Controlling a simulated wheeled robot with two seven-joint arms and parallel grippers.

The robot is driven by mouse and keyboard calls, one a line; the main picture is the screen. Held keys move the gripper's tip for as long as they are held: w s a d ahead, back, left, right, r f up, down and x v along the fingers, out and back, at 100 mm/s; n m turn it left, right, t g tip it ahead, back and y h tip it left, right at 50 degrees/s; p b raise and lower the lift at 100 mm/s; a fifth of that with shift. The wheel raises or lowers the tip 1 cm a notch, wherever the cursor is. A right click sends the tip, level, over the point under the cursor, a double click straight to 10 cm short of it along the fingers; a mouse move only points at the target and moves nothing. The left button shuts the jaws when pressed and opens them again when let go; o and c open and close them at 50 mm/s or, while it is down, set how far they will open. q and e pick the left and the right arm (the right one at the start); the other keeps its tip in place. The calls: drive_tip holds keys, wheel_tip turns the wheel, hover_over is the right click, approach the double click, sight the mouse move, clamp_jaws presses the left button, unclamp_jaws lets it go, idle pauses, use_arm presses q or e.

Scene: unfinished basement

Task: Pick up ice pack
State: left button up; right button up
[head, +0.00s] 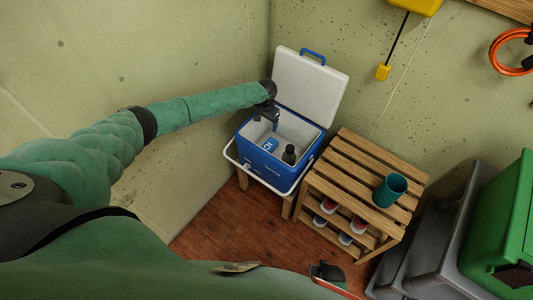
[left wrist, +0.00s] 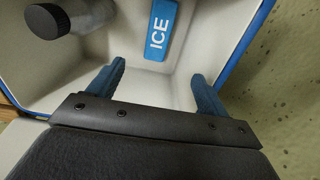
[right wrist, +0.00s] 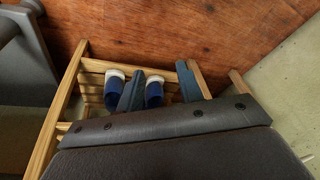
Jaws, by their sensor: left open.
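The ice pack (head: 270,146) is a blue block lying inside the open blue cooler (head: 262,162). In the left wrist view the ice pack (left wrist: 161,28) shows white "ICE" lettering and lies against the pale inner wall. My left gripper (head: 266,122) reaches over the cooler's opening from the back left. In the left wrist view my left gripper (left wrist: 157,72) is open and empty, with the ice pack ahead of its fingertips and apart from them. My right gripper (right wrist: 161,68) is open, with nothing visibly held, above a wooden rack.
A dark-capped bottle (head: 289,154) stands in the cooler beside the ice pack. The raised lid (head: 310,85) leans back near the wall. A green bin (head: 500,230) stands far right.

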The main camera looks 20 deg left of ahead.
use_arm(q)
drive_tip(key=b, duration=0.7)
hover_over(267, 147)
wheel_tip(267, 147, down, 8)
drive_tip(key=f+b, duration=0.4)
drive_tip(key=f, duration=0.1)
drive_tip(key=shift+s+a+f+b, duration=0.1)
drive_tip(key=shift+a+b, duration=0.15)
drive_tip(key=shift+b, duration=0.15)
drive_tip(key=shift+f, duration=0.15)
wheel_tip(267, 147, down, 2)
drive_tip(key=shift+f, duration=0.1)
drive_tip(key=f, duration=0.4)
drive_tip(key=shift+d, duration=0.25)
drive_tip(key=shift+a+f, duration=0.1)
drive_tip(key=shift+f, duration=0.5)
use_arm(e)
drive_tip(key=a+r+y, duration=0.1)
drive_tip(key=a+r, duration=0.2)
drive_tip(key=r, duration=0.8)
drive_tip(key=a+r+t+y, duration=0.1)
drive_tip(key=a+r, duration=0.3)
drive_tip(key=r, duration=0.7)
drive_tip(key=shift+w+a+r, duration=0.15)
drive_tip(key=shift+w+a, duration=0.05)
drive_tip(key=shift+w, duration=0.15)
use_arm(q)
drive_tip(key=shift+c, duration=0.5)
drive_tip(key=c, duration=1.2)
